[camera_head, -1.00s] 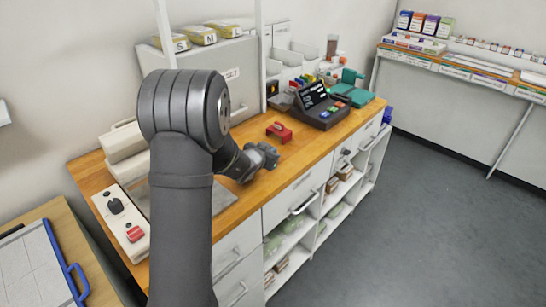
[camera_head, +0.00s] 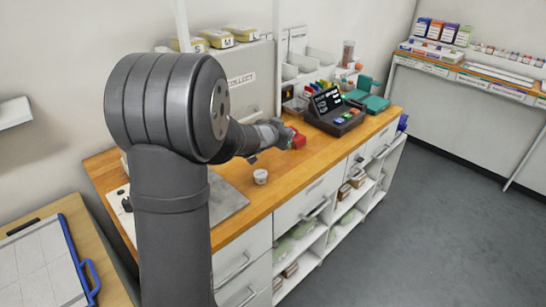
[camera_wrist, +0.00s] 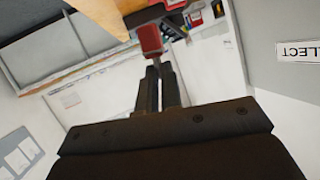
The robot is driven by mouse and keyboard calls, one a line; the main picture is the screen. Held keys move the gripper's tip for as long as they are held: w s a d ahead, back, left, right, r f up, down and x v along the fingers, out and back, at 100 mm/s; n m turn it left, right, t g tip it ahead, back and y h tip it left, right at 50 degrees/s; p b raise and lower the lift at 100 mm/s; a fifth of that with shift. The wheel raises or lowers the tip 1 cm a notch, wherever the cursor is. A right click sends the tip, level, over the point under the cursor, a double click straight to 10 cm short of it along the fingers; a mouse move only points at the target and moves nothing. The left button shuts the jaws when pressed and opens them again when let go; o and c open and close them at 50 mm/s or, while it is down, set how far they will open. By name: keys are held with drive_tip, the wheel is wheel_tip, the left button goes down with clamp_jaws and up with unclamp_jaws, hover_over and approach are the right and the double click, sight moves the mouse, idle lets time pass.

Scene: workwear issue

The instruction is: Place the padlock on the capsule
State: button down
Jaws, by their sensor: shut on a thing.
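My gripper (camera_head: 282,137) is shut on the red padlock (camera_head: 298,141), which is held over the wooden counter, left of the black terminal. In the wrist view, the padlock (camera_wrist: 150,38) is at the tips of my gripper's fingers (camera_wrist: 158,75). A small white cup-like thing, which looks like the capsule (camera_head: 260,176), stands upright on the counter, below and left of my gripper and apart from the padlock. My arm hides part of the counter behind it.
The black terminal (camera_head: 333,112) with coloured keys stands right of the padlock. A grey plate (camera_head: 228,203) lies left of the capsule. A grey box marked COLLECT (camera_head: 248,85) and white bins (camera_head: 299,65) stand behind. The counter's front right of the capsule is clear.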

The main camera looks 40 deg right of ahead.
drive_tip(key=s+a+r+m+g, duration=0.2)
drive_tip(key=s+a+r+g, duration=0.2)
drive_tip(key=s+a, duration=0.5)
hover_over(260, 175)
drive_tip(key=a, duration=0.2)
wheel_tip(260, 175, down, 7)
drive_tip(key=shift+h, duration=0.3)
drive_tip(key=shift+w+d+f, duration=0.1)
drive_tip(key=shift+f, duration=0.95)
drive_tip(key=shift+w+d+f, duration=0.1)
drive_tip(key=shift+f, duration=0.9)
drive_tip(key=shift+f, duration=0.15)
drive_tip(key=c, duration=1.6)
unclamp_jaws()
